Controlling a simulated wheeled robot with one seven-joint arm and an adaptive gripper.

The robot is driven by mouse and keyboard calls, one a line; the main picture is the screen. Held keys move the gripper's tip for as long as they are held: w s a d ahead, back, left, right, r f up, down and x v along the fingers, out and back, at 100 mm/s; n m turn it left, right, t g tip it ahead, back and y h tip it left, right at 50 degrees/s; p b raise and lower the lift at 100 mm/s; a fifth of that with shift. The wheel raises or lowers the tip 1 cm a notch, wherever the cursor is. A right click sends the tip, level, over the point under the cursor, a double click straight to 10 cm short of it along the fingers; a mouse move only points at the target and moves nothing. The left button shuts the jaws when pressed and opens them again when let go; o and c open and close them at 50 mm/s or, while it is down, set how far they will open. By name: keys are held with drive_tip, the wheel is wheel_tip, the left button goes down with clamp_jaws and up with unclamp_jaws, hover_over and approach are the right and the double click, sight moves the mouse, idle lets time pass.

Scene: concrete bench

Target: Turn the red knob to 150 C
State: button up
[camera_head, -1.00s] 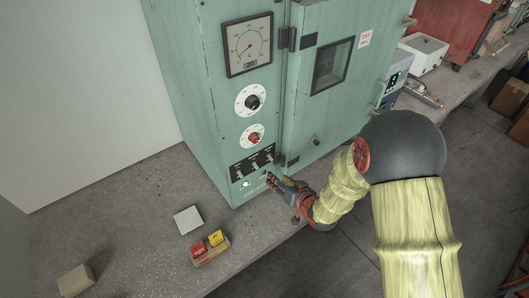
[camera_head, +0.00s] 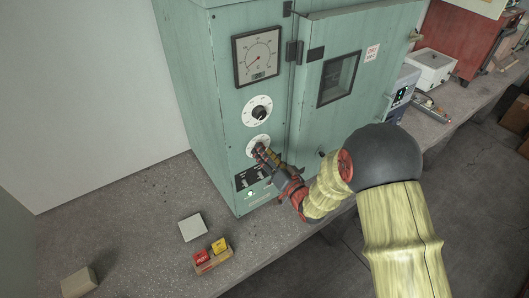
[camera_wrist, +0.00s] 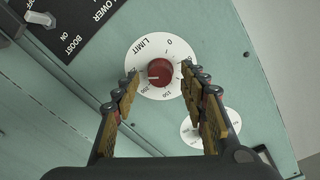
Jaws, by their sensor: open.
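The red knob (camera_wrist: 160,71) sits at the middle of a white dial (camera_wrist: 153,50) marked LIMIT in the wrist view. A pale mark on the knob points left in that view, towards the dial's left side; I cannot read its exact value. My gripper (camera_wrist: 160,77) is open, with one fingertip on each side of the knob. Gaps show between the fingertips and the knob, and the fingers cover parts of the scale. In the head view my gripper (camera_head: 261,150) is at the lower dial (camera_head: 253,141) and hides the knob.
A second dial with a black knob (camera_head: 260,113) and a gauge (camera_head: 257,54) are above on the green cabinet (camera_head: 212,100). A switch panel (camera_head: 249,179) lies below. The cabinet door (camera_head: 312,125) is at the right. Small boxes (camera_head: 212,255) lie on the bench.

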drive_tip(key=shift+w+a, duration=0.2)
drive_tip(key=shift+w, duration=0.15)
drive_tip(key=shift+c, duration=0.4)
clamp_jaws()
